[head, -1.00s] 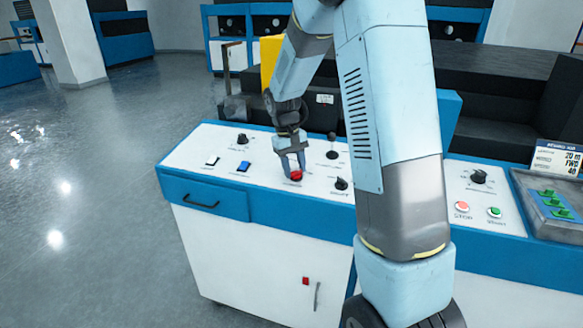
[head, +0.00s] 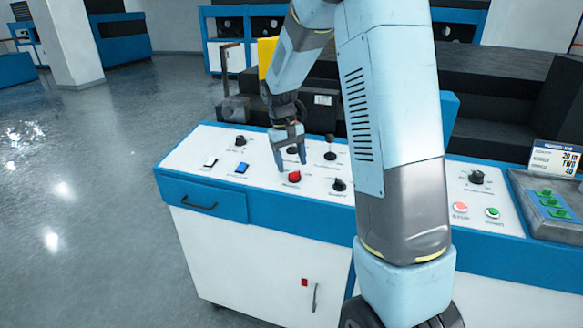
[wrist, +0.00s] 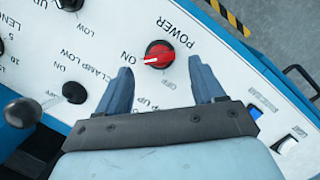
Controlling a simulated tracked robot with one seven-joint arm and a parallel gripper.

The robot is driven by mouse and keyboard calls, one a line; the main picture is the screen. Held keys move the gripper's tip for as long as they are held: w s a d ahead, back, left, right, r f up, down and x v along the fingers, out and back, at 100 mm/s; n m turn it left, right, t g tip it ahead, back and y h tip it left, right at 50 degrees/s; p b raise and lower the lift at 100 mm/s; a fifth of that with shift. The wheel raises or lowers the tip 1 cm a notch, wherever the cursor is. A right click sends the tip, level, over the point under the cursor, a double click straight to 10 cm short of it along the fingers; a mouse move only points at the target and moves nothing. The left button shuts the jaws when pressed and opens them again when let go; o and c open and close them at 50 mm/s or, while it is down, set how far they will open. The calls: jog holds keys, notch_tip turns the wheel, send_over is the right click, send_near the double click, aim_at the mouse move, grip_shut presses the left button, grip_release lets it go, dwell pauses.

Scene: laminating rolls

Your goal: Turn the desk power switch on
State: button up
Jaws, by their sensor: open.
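The desk power switch is a red rotary knob (head: 294,176) on the white sloping panel (head: 262,184). In the wrist view the knob (wrist: 159,54) sits by the word POWER, and its white pointer line is turned toward the word ON. My gripper (head: 291,163) is open and empty, a little above and behind the knob in the head view. In the wrist view the two blue fingers (wrist: 160,68) stand apart, with the knob showing in line with the gap between and beyond their tips.
A black knob (head: 339,184) and a black ball lever (head: 330,141) stand right of the red knob. A blue rocker switch (head: 241,167) and a white one (head: 210,162) are to its left. Red (head: 460,207) and green (head: 492,212) buttons are further right.

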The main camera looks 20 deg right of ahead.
notch_tip(320, 180, up, 11)
jog(key=w+a, duration=0.1)
jog(key=shift+w+a, duration=0.25)
jog(key=s+d+r+t, duration=0.1)
jog(key=s+r+t, duration=0.1)
jog(key=s+r, duration=0.35)
jog(key=s+r+t, duration=0.1)
jog(key=s+r, duration=0.1)
jog(key=s, duration=0.7)
jog(key=s+m+t+y, duration=0.1)
jog(key=s+t, duration=0.3)
jog(key=s, duration=1.2)
jog(key=shift+s+f+y, duration=0.3)
jog(key=shift+s+f, duration=0.05)
jog(key=shift+f, duration=0.1)
